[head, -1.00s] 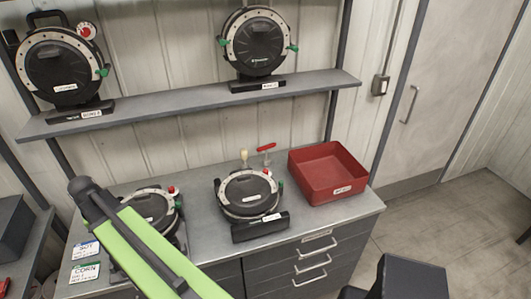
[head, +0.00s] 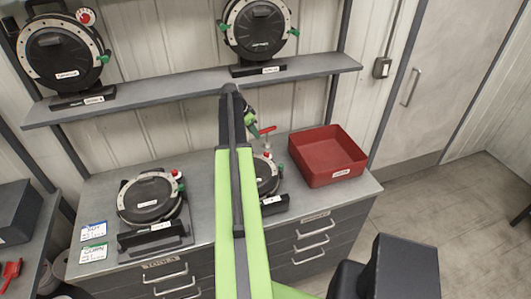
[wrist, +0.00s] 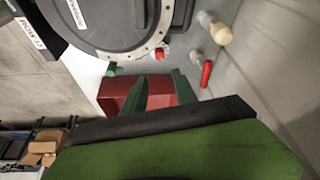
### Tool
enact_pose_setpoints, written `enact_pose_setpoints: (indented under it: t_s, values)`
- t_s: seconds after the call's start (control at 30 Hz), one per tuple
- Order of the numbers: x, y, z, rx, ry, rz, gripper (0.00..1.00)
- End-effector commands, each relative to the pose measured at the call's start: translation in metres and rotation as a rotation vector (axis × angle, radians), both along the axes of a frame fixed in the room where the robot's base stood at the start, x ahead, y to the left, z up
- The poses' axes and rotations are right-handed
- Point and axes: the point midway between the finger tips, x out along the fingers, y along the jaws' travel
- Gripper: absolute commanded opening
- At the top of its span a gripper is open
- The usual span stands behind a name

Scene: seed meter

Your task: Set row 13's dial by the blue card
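The blue card (head: 93,231) lies on the counter's left end, its print too small to read fully. A black round seed meter (head: 152,197) with a red-and-white dial (head: 177,174) stands near it. A second meter (head: 266,176) stands mid-counter, partly hidden by my arm. In the wrist view a meter (wrist: 105,22) fills the upper left, with a red-and-white dial (wrist: 163,54) and a ROW plate (wrist: 30,34) whose number I cannot read surely. My gripper (head: 251,128) is above the mid-counter meter's back. Its green fingers (wrist: 159,88) are apart and empty.
Two more meters (head: 62,52) (head: 257,28) stand on the upper shelf (head: 190,88). A red tray (head: 328,157) sits on the counter's right. A green card (head: 93,254) lies below the blue one. A red-handled tool (wrist: 207,73) and pale-topped item (wrist: 218,32) stand nearby.

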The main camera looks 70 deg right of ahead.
Motion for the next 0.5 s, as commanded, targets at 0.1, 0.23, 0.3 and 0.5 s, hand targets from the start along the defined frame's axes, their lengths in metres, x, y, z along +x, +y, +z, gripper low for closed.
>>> enact_pose_setpoints:
  t_s: [0.1,0.23,0.3,0.5]
  values:
    - [-0.003,-0.005,-0.022,0.000,0.000,0.000,0.34]
    - [-0.009,-0.013,-0.048,0.000,0.000,0.000,0.34]
    - [-0.012,-0.018,-0.063,0.001,0.000,0.000,0.34]
    - [-0.022,-0.032,-0.104,0.001,0.000,0.000,0.34]
